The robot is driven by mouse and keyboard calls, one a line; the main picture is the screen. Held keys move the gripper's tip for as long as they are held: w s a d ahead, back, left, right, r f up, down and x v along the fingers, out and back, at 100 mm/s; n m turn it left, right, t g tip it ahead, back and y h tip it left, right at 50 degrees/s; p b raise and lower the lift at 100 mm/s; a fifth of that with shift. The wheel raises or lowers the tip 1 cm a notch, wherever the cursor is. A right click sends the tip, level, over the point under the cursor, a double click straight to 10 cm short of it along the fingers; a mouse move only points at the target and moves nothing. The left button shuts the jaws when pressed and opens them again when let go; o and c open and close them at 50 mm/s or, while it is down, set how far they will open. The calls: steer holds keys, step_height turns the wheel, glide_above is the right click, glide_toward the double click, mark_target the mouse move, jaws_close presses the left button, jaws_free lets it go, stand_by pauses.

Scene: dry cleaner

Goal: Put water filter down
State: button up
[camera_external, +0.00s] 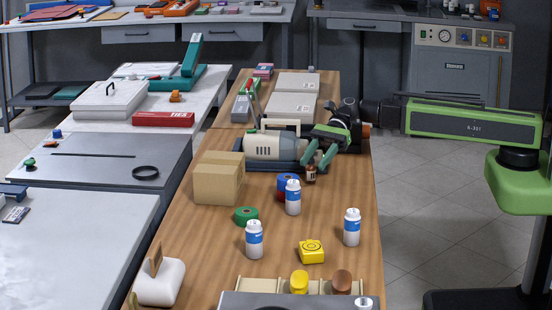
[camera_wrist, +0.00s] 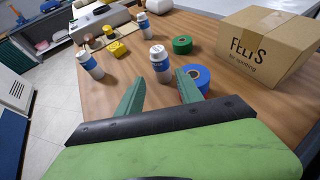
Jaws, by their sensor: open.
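Several white canisters with blue bands, which look like the water filters, stand upright on the wooden table. The nearest one (camera_external: 293,197) shows in the wrist view (camera_wrist: 160,65) just beyond my fingertips, apart from them. A second (camera_external: 352,227) stands farther along the table's right side and shows at left in the wrist view (camera_wrist: 90,66). A third (camera_external: 254,239) stands by the green roll. My gripper (camera_external: 318,160) is open, with its green fingers spread and nothing between them in the wrist view (camera_wrist: 161,84).
A blue roll (camera_external: 286,182) is close beside the nearest canister, with a red item under it. A cardboard box (camera_external: 218,184) stands left. Bare wood (camera_external: 200,255) lies at front left.

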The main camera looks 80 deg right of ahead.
mark_target(293, 192)
steer(key=b+x, duration=0.4)
steer(key=x, duration=0.9)
steer(key=shift+w+a+f, duration=0.1)
steer(key=shift+a+f, duration=0.05)
steer(key=shift+a, duration=0.05)
steer(key=shift+c, duration=0.4)
jaws_close()
